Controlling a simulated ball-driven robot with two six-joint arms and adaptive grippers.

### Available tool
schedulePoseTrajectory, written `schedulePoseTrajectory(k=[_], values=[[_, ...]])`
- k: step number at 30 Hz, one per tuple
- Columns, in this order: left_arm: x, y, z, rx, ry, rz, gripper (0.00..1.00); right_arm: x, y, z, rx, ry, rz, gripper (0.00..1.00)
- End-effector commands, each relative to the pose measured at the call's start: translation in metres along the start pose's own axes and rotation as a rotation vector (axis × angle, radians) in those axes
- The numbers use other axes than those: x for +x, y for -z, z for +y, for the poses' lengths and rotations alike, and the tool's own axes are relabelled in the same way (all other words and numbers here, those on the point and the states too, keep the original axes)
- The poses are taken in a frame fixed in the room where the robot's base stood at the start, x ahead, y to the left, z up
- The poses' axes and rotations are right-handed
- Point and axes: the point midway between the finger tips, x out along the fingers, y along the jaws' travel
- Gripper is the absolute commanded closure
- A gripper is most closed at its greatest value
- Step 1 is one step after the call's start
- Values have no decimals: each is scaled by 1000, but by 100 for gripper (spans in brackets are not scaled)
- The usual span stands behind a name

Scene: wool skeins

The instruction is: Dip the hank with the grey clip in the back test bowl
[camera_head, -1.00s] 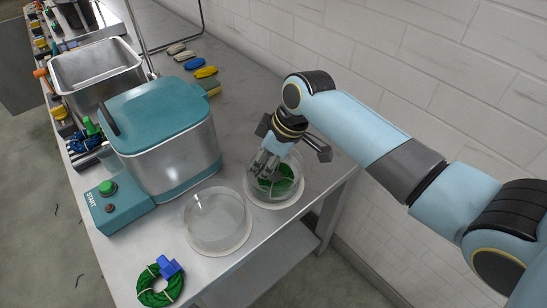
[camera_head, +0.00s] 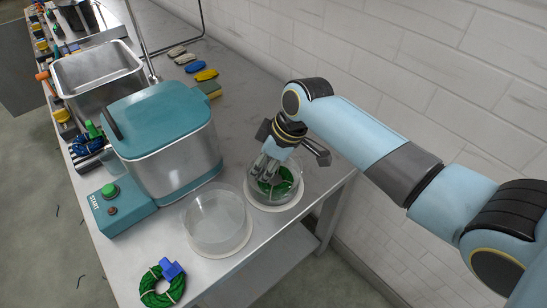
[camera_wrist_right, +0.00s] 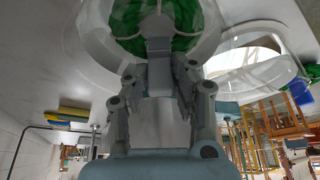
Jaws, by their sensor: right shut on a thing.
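My right gripper (camera_head: 266,170) points down into the back test bowl (camera_head: 301,188), a clear round bowl on a pale disc. It is shut on the grey clip (camera_wrist_right: 158,48) of a green hank. This green hank (camera_head: 285,177) is a ring inside the back bowl, also in the right wrist view (camera_wrist_right: 187,38) beyond the fingers. The fingers partly hide it, and I cannot tell whether it touches the bottom. The front test bowl (camera_head: 216,220) stands nearer and looks empty. My left gripper is not in view.
Another green hank (camera_head: 152,297) with a blue clip (camera_head: 171,269) lies at the table's front edge. A teal-lidded steel machine (camera_head: 165,125) with a START box (camera_head: 121,207) stands left of the bowls. A steel basin (camera_head: 97,72) is behind it. A brick wall (camera_head: 430,70) rises at right.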

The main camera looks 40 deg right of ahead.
Motion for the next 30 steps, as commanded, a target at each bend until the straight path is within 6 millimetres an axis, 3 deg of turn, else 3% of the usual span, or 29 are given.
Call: schedulePoseTrajectory(k=[30], values=[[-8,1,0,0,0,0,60,-6,3,11,0,1,0,100]])
